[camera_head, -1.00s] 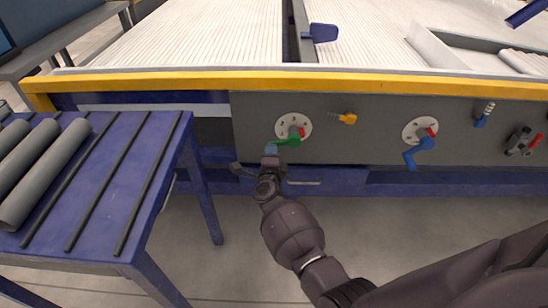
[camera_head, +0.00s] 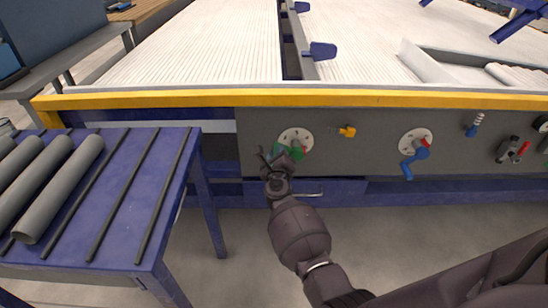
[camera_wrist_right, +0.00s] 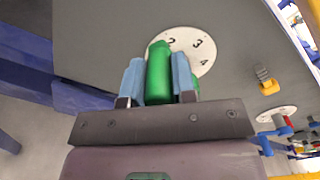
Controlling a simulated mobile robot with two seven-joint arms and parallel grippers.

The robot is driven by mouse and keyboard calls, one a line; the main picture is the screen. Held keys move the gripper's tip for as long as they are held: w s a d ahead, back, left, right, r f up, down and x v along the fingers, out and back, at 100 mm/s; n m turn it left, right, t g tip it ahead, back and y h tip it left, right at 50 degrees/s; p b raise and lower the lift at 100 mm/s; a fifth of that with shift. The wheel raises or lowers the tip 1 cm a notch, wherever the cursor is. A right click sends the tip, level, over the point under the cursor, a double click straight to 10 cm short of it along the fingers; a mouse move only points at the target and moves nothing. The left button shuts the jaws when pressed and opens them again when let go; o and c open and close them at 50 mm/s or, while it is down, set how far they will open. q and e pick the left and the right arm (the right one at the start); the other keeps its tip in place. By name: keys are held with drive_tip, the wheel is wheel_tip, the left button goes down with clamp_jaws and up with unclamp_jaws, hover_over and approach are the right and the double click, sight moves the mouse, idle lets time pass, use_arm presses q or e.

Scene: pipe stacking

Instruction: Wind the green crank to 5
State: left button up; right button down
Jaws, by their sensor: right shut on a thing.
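The green crank (camera_head: 297,152) sits on a white round dial (camera_head: 290,134) on the grey front panel, left of the yellow knob. In the right wrist view the green crank handle (camera_wrist_right: 159,72) stands between the blue fingertips of my right gripper (camera_wrist_right: 160,78). The dial (camera_wrist_right: 196,42) shows the numbers 2, 3 and 4 behind it. My right gripper (camera_head: 278,160) is shut on the green crank handle, at the lower left of the dial in the head view. The number 5 and the pointer's reading cannot be made out. My left gripper is not in view.
A yellow knob (camera_head: 347,131), a blue crank (camera_head: 413,158) on its own dial and a red-handled valve (camera_head: 520,152) are on the same panel to the right. A blue table (camera_head: 130,190) with grey pipes (camera_head: 62,187) stands at left. The floor below the panel is clear.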

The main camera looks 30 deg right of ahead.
drive_tip(key=shift+r, duration=0.15)
idle(0.4)
drive_tip(key=c, duration=0.9)
unclamp_jaws()
drive_tip(key=shift+s, duration=0.1)
